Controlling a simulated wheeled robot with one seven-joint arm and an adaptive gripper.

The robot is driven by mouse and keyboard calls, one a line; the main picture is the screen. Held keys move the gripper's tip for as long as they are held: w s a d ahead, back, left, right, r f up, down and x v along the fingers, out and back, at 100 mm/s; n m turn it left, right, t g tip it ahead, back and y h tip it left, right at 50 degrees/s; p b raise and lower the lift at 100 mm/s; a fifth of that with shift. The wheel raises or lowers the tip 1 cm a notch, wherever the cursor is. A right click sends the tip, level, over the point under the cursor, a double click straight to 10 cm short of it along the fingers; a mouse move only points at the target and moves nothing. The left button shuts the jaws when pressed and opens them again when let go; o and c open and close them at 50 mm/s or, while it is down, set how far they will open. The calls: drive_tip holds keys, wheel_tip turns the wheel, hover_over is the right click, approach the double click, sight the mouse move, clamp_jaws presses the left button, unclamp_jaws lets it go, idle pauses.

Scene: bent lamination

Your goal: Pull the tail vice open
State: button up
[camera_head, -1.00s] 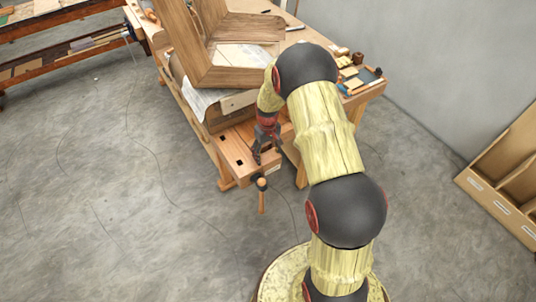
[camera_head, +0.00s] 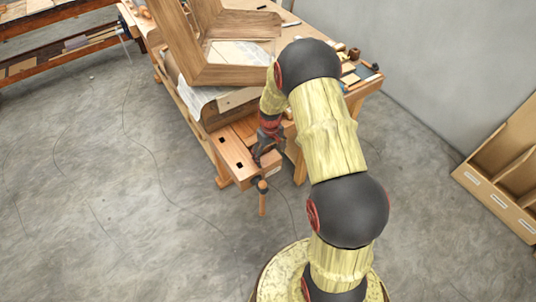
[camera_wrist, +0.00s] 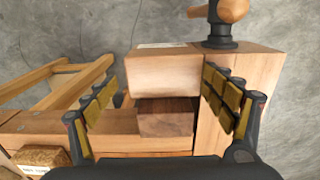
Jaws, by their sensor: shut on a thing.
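The tail vice is at the near corner of the workbench. Its wooden body (camera_head: 231,158) has dark square holes on top. A screw hub and a turned wooden handle (camera_head: 262,203) hang at its end. My gripper (camera_head: 264,156) is at the vice beside the hub. A dark wooden block (camera_wrist: 167,118) lies below the pale one. The exact finger contact is hard to see. The hub (camera_wrist: 220,30) and handle show above.
A bent wooden chair-like form (camera_head: 233,73) stands on the bench above the vice. Small tools and blocks (camera_head: 350,77) lie at the bench's right end. A wooden rack (camera_head: 508,165) stands at the right. Open concrete floor lies left of the bench.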

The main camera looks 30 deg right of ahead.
drive_tip(key=shift+o, duration=0.5)
drive_tip(key=shift+s+f, duration=0.3)
drive_tip(key=shift+f, duration=0.1)
drive_tip(key=o, duration=0.4)
drive_tip(key=shift+w+a+r, duration=0.1)
drive_tip(key=shift+a+r, duration=0.1)
drive_tip(key=shift+c, duration=0.2)
drive_tip(key=shift+o, duration=0.3)
drive_tip(key=shift+w+r, duration=0.1)
drive_tip(key=shift+w, duration=0.05)
drive_tip(key=shift+r, duration=0.1)
drive_tip(key=shift+w+r, duration=0.1)
drive_tip(key=shift+r, duration=0.15)
wheel_tip(320, 180, up, 11)
drive_tip(key=shift+r, duration=0.2)
